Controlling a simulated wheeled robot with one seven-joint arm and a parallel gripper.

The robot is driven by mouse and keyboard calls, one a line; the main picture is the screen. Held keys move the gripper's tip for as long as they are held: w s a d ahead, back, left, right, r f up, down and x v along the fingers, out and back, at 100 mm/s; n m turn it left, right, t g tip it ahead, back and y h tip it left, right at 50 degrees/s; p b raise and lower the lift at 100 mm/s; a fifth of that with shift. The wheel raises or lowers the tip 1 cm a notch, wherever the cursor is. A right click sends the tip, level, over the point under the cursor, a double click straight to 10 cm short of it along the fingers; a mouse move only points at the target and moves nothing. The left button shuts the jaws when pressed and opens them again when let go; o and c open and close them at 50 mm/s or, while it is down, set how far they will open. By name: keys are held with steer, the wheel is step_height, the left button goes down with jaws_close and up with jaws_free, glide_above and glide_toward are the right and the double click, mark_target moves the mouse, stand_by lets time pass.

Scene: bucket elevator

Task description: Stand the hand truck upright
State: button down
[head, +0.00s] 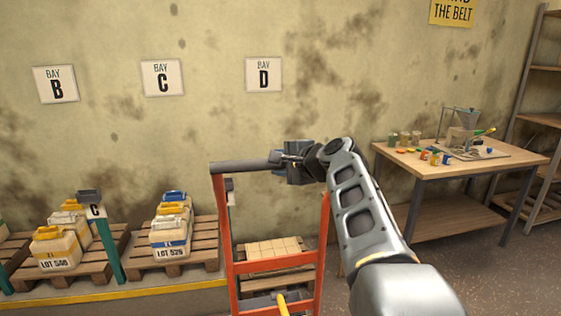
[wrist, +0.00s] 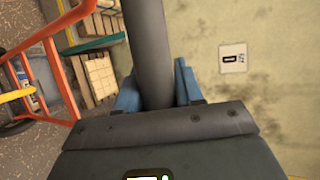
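The hand truck has an orange-red frame (head: 228,235) and a dark grey handle bar (head: 240,167) across its top. Its frame rises in front of me in the head view; I cannot tell its exact lean. My gripper (head: 287,168) is at the right end of the handle bar. In the wrist view the grey handle bar (wrist: 148,45) runs between my blue fingers (wrist: 155,88), which look closed around it. The orange frame (wrist: 62,75) also shows at the left there. The truck's foot and wheels are hidden or below the head view.
Pallets (head: 195,247) with labelled sacks or tubs (head: 171,225) line the wall at left, with a green post (head: 108,250) beside them. A yellow bar (head: 283,304) shows low at the truck. A wooden table (head: 440,170) with small coloured items and a shelf (head: 545,120) stand at right.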

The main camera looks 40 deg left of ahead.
steer(key=c, duration=1.1)
jaws_free()
steer(key=shift+a+r, duration=0.15)
steer(key=shift+r, duration=0.15)
steer(key=o, duration=0.3)
steer(key=shift+r, duration=0.2)
steer(key=f+p+v, duration=0.1)
steer(key=v, duration=0.6)
steer(key=shift+d, duration=0.55)
steer(key=shift+s, duration=0.1)
